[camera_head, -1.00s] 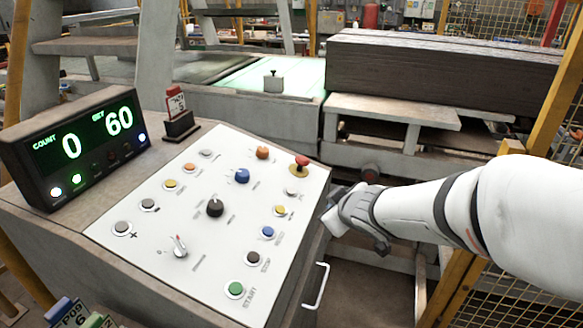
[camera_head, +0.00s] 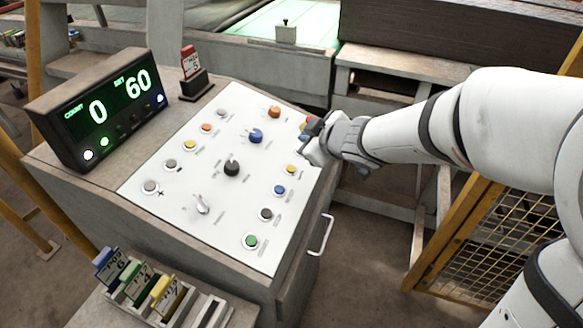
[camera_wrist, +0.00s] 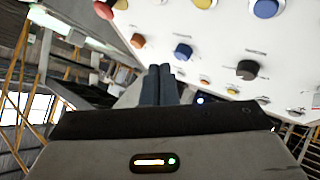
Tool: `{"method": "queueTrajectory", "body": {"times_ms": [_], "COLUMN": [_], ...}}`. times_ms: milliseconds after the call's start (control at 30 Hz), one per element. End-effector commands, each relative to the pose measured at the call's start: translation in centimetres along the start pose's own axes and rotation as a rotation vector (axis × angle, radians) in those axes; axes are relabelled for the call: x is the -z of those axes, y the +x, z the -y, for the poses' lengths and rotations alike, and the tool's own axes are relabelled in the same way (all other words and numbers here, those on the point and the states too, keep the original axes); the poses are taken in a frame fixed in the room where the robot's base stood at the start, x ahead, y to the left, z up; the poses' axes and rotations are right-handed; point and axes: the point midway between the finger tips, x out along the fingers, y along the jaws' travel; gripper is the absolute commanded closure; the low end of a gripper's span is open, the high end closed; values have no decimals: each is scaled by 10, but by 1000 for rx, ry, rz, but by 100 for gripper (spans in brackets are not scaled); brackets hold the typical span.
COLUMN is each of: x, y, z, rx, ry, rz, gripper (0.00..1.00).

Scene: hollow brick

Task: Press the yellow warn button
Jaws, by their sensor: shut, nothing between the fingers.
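The white sloped panel (camera_head: 205,235) carries two yellow buttons. One yellow button (camera_head: 291,169) is at the panel's right side, above a blue button; it also shows in the wrist view (camera_wrist: 203,3), at the top edge. The other yellow button (camera_head: 190,146) is at the upper left, and it shows small in the wrist view (camera_wrist: 232,90). The labels are too small to read, so I cannot tell which is warn. My gripper (camera_head: 308,148) is at the panel's right edge, just above and right of the nearer yellow button, its fingers (camera_wrist: 160,85) shut and empty.
A red mushroom button (camera_head: 309,121) is partly hidden behind my gripper. A blue knob (camera_head: 256,136), a black knob (camera_head: 232,168) and a green button (camera_head: 251,241) sit on the panel. A metal handle (camera_head: 322,235) sticks out at its right. A counter display (camera_head: 105,110) stands left.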

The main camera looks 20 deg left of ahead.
Motion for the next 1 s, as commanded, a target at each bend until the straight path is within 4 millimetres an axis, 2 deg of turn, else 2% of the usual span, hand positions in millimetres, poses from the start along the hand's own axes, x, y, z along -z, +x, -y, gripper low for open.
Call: {"method": "queueTrajectory", "body": {"times_ms": [700,1000], "x": [-43,-44], "y": [55,59], "z": [40,42], "rx": [-2,-2], "ry": [0,2], "rz": [1,1], "gripper": [100,100]}}
